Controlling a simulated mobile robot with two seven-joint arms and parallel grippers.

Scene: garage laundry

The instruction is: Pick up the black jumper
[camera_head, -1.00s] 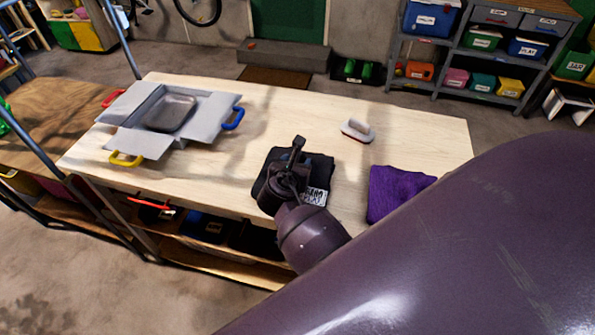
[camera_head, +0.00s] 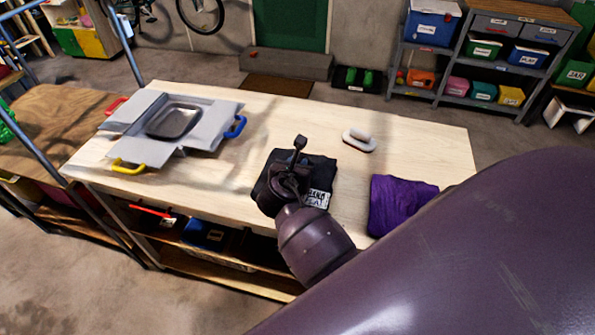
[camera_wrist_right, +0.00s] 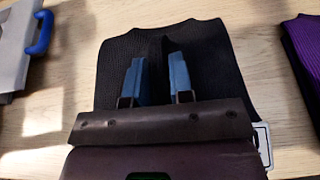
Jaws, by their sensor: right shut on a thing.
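The black jumper (camera_head: 322,172) lies folded on the pale wooden table, with a white printed label at its near right corner. My right gripper (camera_head: 297,160) is over the jumper and hides part of it. In the right wrist view, the two blue-grey fingers of the gripper (camera_wrist_right: 158,72) point at the jumper (camera_wrist_right: 205,50), with a raised ridge of black cloth between them. The gripper is shut on this cloth. The rest of the jumper appears to lie flat on the table. My left gripper is not in view.
A purple folded cloth (camera_head: 400,204) lies to the right of the jumper. A grey open-flapped box (camera_head: 205,133) with coloured handles sits at the table's left. The table (camera_head: 285,112) is clear between them.

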